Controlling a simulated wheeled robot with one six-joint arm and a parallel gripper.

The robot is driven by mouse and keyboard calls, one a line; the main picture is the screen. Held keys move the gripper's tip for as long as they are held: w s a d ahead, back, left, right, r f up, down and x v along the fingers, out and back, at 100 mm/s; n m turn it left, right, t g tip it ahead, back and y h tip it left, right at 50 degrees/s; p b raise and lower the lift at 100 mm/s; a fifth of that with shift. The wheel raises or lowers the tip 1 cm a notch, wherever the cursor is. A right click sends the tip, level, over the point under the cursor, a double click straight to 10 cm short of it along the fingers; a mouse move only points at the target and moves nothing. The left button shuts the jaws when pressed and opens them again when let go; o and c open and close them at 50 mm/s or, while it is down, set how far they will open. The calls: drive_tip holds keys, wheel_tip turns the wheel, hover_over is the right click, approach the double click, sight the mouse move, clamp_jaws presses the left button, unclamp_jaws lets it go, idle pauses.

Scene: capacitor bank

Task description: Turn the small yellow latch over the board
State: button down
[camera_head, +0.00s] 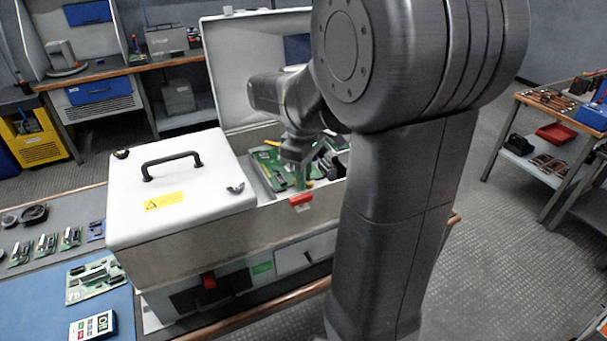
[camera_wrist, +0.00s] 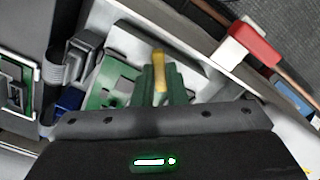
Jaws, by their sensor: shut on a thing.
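The small yellow latch (camera_wrist: 160,62) stands out in the wrist view, close in front of my gripper (camera_wrist: 158,88). My gripper's narrow greenish fingers are shut on it. The green board (camera_wrist: 112,86) lies beside and below the fingers, partly hidden by them and by the gripper body. In the head view my gripper (camera_head: 303,176) reaches down into the open box, at the near right edge of the board (camera_head: 272,168). A bit of yellow (camera_head: 309,184) shows at the fingertips there. The latch's exact angle is hard to tell.
The open box (camera_head: 255,222) has a raised lid (camera_head: 240,70) behind my arm and a red catch (camera_head: 300,199) on its front wall. A white cover (camera_head: 190,205) with a black handle (camera_head: 172,163) is left of the opening. Dark components crowd the board's right side.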

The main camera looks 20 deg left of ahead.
drive_tip(key=m+p, duration=0.1)
drive_tip(key=m, duration=0.2)
drive_tip(key=shift+r, duration=0.1)
drive_tip(key=shift+m+p, duration=0.8)
drive_tip(key=shift+m, duration=1.3)
drive_tip(key=c, duration=1.5)
unclamp_jaws()
drive_tip(key=shift+o, duration=0.2)
wheel_tip(320, 180, up, 14)
drive_tip(key=shift+f+p, duration=0.2)
drive_tip(key=shift+p, duration=0.1)
